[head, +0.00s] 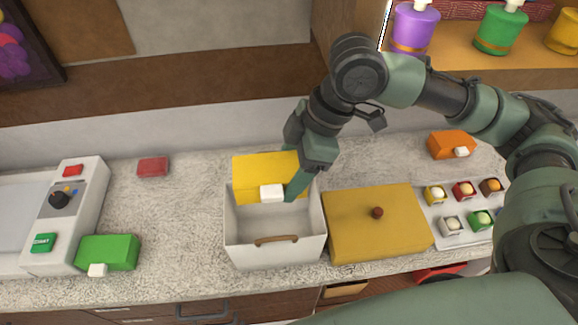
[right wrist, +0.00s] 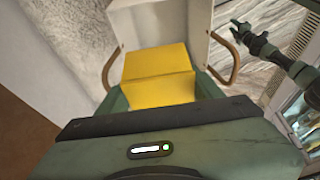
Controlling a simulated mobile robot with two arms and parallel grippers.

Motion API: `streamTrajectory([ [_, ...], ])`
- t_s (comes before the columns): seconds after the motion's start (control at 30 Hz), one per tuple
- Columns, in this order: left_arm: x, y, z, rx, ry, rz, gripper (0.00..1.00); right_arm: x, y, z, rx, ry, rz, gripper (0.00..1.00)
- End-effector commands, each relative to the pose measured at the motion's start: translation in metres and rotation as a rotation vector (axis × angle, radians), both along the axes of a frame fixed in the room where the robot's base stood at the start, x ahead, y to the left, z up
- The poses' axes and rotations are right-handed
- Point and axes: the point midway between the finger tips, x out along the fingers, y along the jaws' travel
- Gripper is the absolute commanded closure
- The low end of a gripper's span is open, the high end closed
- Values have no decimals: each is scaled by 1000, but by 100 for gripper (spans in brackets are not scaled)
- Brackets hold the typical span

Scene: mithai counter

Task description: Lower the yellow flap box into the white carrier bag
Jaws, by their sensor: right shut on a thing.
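The yellow flap box (head: 262,164) with a white tab (head: 271,193) is at the back part of the white carrier bag's (head: 275,254) opening in the head view. How far its underside is below the rim I cannot tell. The bag stands upright and open on the counter, with a brown handle at its front. My right gripper (head: 296,186) is shut on the box from above. In the right wrist view the box (right wrist: 158,75) is between the fingers, with the bag (right wrist: 165,22) beyond it. My left gripper (right wrist: 242,30) shows small there, its fingers apart and empty.
A mustard lidded box (head: 350,225) stands close against the bag's right side, with a sweets tray (head: 446,241) beyond. An orange box (head: 451,143) is at the back right. A green box (head: 108,251), a red block (head: 152,167) and a scale (head: 85,200) are left.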

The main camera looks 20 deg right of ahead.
Motion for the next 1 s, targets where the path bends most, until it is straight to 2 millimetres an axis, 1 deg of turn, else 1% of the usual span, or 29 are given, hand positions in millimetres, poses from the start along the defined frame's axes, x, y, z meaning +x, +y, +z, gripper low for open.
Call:
streamTrajectory([
  [0.03, 0, 0, -2, 0, 0, 0, 64, 0, 0, -3, 0, 0, 0, 80],
  [0.17, 0, 0, -2, -1, 0, 0, 64, 0, 0, -7, 1, -1, 0, 80],
  [0.63, 0, 0, -3, 0, 1, 1, 64, 0, 0, -9, 1, -1, 0, 80],
  [1.0, 0, 0, -10, 0, 1, 1, 64, 0, 0, -27, 0, -1, -1, 80],
])
